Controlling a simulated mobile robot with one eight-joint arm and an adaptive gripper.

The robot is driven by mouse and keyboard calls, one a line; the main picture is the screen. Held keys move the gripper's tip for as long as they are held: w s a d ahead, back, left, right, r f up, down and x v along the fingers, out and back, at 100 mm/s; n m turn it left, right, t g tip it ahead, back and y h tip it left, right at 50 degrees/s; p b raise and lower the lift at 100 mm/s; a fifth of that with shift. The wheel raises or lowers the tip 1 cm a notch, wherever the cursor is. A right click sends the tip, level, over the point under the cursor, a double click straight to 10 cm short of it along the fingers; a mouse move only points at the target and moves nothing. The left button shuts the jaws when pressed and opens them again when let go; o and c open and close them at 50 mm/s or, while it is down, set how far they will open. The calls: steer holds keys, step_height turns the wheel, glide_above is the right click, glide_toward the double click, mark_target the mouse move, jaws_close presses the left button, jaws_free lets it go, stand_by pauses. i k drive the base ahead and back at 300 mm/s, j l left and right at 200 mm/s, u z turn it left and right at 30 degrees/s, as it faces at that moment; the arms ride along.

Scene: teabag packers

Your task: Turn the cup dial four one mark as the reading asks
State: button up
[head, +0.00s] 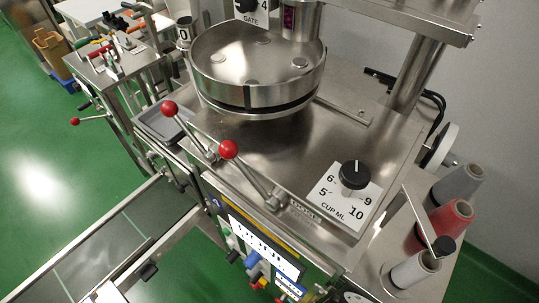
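The cup dial is a black round knob (354,174) on a white plate (333,215) marked "CUP ML", on the right of the steel machine top. The numbers 5, 6, 9 and 10 show around it. Any marks behind the knob are hidden. A thin pale line on the knob seems to point away from me, towards the back. A dark red display (289,17) is partly visible at the top, too small to read. My gripper is not in view.
A round steel turntable (257,68) stands behind left of the dial. Two red-balled levers (229,149) rise at the machine's front edge. Thread spools (450,218) stand at right. Another knob marked "GATE" (247,6) is at the top. Bare steel lies left of the dial.

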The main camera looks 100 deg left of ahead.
mark_target(354, 174)
steer(key=u, duration=2.7)
steer(key=i, duration=0.2)
